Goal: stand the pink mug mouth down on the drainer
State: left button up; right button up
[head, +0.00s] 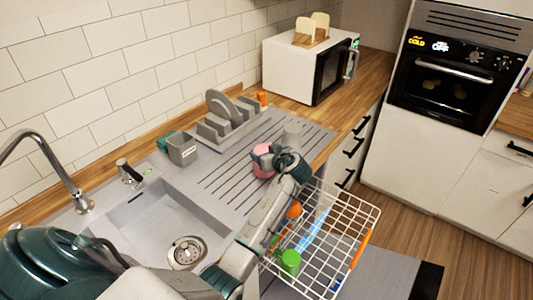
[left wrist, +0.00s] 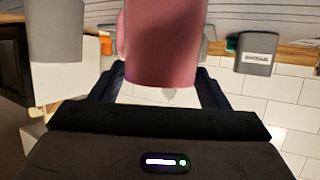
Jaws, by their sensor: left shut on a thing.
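The pink mug (head: 263,168) is over the ridged grey drainer (head: 225,185), right of the sink. My left gripper (head: 277,161) is shut on it, reaching in from the front right. In the left wrist view the pink mug (left wrist: 163,45) sits between the two fingers (left wrist: 163,88), its upper part cut off by the frame. I cannot tell whether its base touches the drainer or which way its mouth points. The gripper hides part of the mug in the head view. My right gripper is not in view.
A grey rack with plates (head: 230,125) and a grey labelled box (head: 183,149) stand near the wall. A white wire basket (head: 345,222) holding colourful items is pulled out below. The drainer's left part is clear.

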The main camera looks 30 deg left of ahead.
pick_arm(q)
jog(key=shift+f, duration=0.25)
jog(key=o, duration=1.2)
jog(key=shift+o, duration=0.2)
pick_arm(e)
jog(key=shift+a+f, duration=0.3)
pick_arm(q)
jog(key=shift+b, duration=0.3)
jog(key=shift+s+d, duration=0.15)
jog(key=shift+d, duration=0.1)
jog(key=b+v, duration=0.4)
jog(key=v, duration=0.6)
jog(key=shift+r, duration=0.25)
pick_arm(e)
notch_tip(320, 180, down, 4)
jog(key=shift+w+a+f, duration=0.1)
